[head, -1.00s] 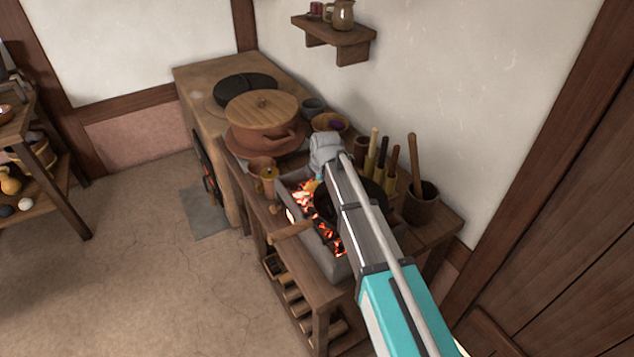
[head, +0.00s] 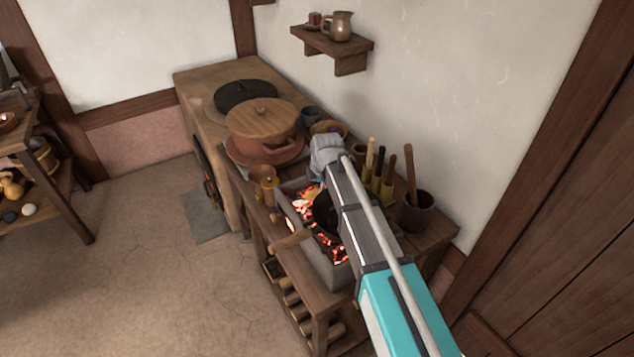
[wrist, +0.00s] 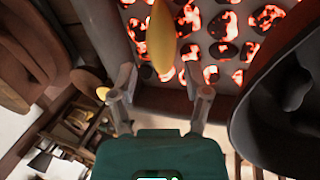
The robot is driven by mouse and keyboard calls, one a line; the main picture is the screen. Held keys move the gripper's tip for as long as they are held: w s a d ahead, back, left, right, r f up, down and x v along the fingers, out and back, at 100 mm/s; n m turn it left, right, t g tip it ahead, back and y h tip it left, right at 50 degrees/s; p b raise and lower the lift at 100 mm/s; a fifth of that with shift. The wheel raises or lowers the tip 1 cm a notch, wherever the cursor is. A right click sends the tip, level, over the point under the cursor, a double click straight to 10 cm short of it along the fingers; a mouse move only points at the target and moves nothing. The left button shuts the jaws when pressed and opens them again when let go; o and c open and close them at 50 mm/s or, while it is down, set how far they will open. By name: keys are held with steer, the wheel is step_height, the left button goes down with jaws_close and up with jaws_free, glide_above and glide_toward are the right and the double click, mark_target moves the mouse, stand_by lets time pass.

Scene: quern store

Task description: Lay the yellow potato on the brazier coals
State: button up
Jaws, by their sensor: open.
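The yellow potato (wrist: 160,38) is just beyond my fingertips in the wrist view, against the glowing coals (wrist: 222,50). It looks to lie on them, with its near end between the lines of my fingers. My gripper (wrist: 158,80) is open, with a finger on each side and nothing held between them. In the head view a small yellow patch of the potato (head: 312,194) shows at the far end of the brazier (head: 338,273).
A dark pan (wrist: 285,95) stands close to the right of my gripper in the wrist view. A lidded clay pot (head: 264,130) stands beyond the brazier.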

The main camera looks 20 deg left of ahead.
steer(key=p+v, duration=0.6)
steer(key=v, duration=0.1)
steer(key=shift+r+p, duration=0.25)
steer(key=shift+p, duration=0.05)
steer(key=shift+s, duration=0.1)
stand_by(0.8)
